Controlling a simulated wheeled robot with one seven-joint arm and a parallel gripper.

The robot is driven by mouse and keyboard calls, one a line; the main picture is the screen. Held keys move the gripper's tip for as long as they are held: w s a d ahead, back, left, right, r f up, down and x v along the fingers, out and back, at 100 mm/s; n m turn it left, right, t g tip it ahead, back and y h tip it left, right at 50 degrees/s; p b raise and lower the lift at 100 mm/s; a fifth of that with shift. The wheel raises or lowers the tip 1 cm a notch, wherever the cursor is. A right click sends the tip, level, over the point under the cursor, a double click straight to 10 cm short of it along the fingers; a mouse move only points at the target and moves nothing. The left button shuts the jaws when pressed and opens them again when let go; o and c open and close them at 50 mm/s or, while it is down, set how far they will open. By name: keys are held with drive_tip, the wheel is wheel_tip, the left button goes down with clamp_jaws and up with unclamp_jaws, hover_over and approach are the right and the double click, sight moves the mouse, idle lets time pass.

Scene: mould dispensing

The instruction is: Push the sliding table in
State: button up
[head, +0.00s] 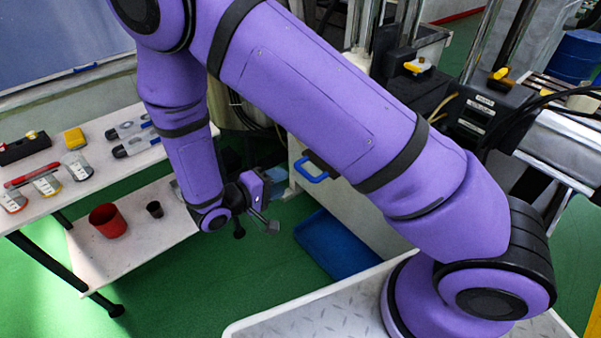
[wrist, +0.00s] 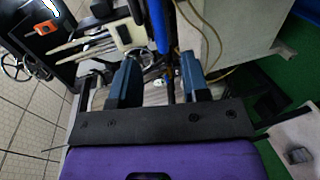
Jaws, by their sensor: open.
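A blue handle (head: 312,168) sticks out of a dark mount on the pale machine body (head: 350,208), behind my arm in the head view. It seems to belong to the sliding table, whose bed is mostly hidden by my arm. My gripper (head: 274,184) is left of the handle and apart from it, partly hidden by its own wrist. In the wrist view my gripper (wrist: 160,70) has its two dark blue fingers spread, with nothing held between them. A blue upright bar (wrist: 158,25) shows beyond the fingers; I cannot tell whether it is the handle.
A white bench (head: 95,150) with bottles and tools stands at the left. Its lower shelf (head: 135,235) holds a red cup (head: 107,220) and a small dark cup (head: 154,209). A blue tray (head: 335,245) lies on the green floor by the machine. Open floor shows below my gripper.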

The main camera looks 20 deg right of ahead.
sight(301, 173)
drive_tip(key=x, duration=1)
drive_tip(key=shift+w+d+f, duration=0.1)
drive_tip(key=shift+w+d, duration=0.05)
drive_tip(key=shift+d, duration=0.15)
clamp_jaws()
